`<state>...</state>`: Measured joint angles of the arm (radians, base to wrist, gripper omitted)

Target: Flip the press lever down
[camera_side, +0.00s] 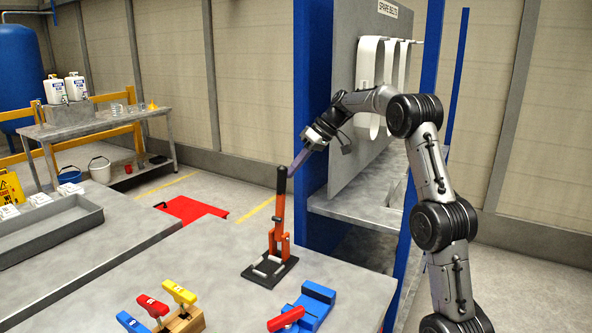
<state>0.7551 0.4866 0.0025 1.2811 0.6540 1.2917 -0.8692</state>
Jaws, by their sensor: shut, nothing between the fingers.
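The press lever (279,212) is orange-red with a black grip at its top. It stands nearly upright on a dark base plate (269,270) on the grey table. My gripper (293,173) is shut and empty, its fingertips right beside the black grip at the lever's upper end. From this side view I cannot tell whether the fingertips touch the grip.
A blue block with a red handle (303,308) lies in front of the lever. A wooden block with red, yellow and blue handles (180,318) stands at the front left. A grey tray (50,232) is at the left. A blue-framed rack with a grey panel (345,110) rises behind my gripper.

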